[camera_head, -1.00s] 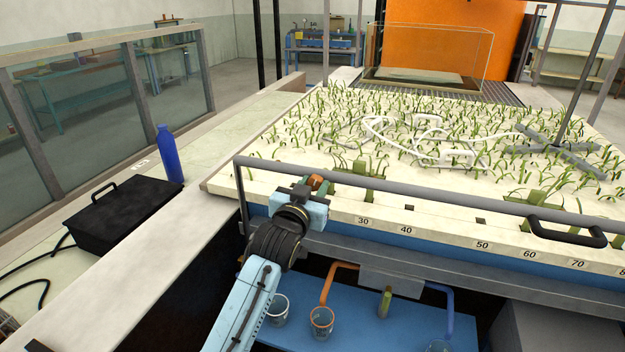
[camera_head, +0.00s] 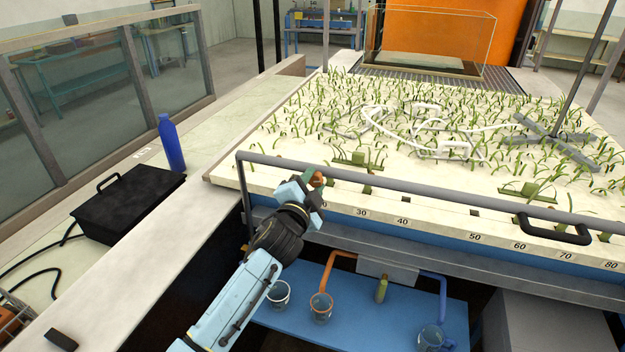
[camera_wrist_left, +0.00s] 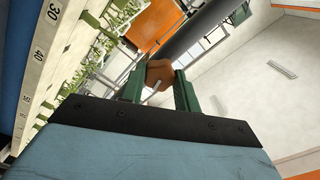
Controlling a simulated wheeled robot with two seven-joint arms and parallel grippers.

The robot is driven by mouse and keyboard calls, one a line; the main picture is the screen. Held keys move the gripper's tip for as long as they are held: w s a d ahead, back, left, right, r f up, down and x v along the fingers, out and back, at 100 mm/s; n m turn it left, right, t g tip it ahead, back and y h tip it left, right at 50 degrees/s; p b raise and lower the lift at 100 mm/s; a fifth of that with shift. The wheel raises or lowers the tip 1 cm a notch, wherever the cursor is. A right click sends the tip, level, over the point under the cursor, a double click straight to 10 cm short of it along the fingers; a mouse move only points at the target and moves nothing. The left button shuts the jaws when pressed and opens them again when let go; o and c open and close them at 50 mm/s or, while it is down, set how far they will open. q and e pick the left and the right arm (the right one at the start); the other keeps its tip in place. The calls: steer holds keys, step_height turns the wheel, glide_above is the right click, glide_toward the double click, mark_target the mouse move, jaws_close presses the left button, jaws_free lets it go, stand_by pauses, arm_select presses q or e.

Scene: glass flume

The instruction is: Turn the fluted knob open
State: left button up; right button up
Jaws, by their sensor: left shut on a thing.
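The fluted knob (camera_head: 317,179) is small and orange-brown. In the head view it shows at the front rail, at the tip of my left gripper (camera_head: 312,180), mostly covered by it. In the left wrist view the knob (camera_wrist_left: 159,72) sits between the two green fingers of my left gripper (camera_wrist_left: 158,80), which is shut on it. What the knob is mounted on is hidden. My right gripper is not in view.
A grey rail (camera_head: 420,190) runs along the front of the planted bed (camera_head: 300,160). A black handle (camera_head: 555,232) sticks out at right. Glass beakers (camera_head: 320,308) stand on a blue shelf below. A blue bottle (camera_head: 171,143) and black box (camera_head: 128,203) are at left.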

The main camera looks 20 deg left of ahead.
arm_select(q)
steer(key=shift+m+p, duration=0.35)
steer(key=shift+m, duration=1.25)
steer(key=o, duration=1)
steer(key=shift+c, duration=0.2)
steer(key=shift+s, duration=0.1)
steer(key=s+b, duration=0.1)
steer(key=s, duration=1.2)
steer(key=shift+a, duration=0.25)
steer(key=shift+s, duration=0.1)
